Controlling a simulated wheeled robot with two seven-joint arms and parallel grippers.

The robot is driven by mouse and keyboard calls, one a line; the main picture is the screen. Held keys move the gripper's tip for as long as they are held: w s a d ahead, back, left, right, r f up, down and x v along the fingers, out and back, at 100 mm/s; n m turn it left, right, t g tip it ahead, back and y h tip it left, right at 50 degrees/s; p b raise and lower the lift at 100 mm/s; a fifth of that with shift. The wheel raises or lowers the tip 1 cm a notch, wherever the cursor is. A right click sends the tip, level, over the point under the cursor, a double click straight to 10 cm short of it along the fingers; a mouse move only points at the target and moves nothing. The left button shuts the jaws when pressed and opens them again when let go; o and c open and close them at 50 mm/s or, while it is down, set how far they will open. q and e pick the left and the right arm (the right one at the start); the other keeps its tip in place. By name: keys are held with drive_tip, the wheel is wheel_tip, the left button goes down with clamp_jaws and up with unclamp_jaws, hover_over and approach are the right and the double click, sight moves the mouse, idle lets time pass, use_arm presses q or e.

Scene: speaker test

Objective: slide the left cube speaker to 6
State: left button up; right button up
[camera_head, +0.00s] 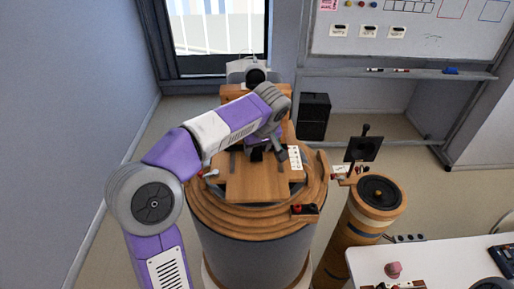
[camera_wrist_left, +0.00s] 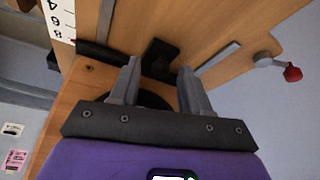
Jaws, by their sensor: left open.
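A wooden apparatus (camera_head: 262,188) stands on a round, stepped wooden top, with a white number scale (camera_head: 295,158) beside it. The scale also shows in the left wrist view (camera_wrist_left: 62,22), with 4, 6 and 8 readable. There, a small black block (camera_wrist_left: 160,55) sits on the wood in line with a dark bar, and a round black disc shows partly behind the fingers. I cannot tell which part is the left cube speaker. My left gripper (camera_head: 262,152) is over the apparatus, and its open fingers (camera_wrist_left: 157,82) point toward the block, which appears between the fingertips. Contact cannot be told.
A small red-tipped lever (camera_wrist_left: 290,72) sticks out at the apparatus's side. A wooden column with a black round top (camera_head: 378,192) stands to the right. A white table (camera_head: 440,265) is at the lower right. A black box (camera_head: 314,116) stands behind on the floor.

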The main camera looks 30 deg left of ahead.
use_arm(q)
drive_tip(key=shift+c, duration=0.3)
clamp_jaws()
drive_tip(key=shift+s+d+f+b, duration=0.15)
drive_tip(key=shift+s+d+b, duration=0.25)
drive_tip(key=shift+s+b, duration=0.15)
drive_tip(key=shift+s+d, duration=0.1)
drive_tip(key=shift+s, duration=0.25)
drive_tip(key=shift+o, duration=0.3)
unclamp_jaws()
drive_tip(key=shift+r, duration=0.2)
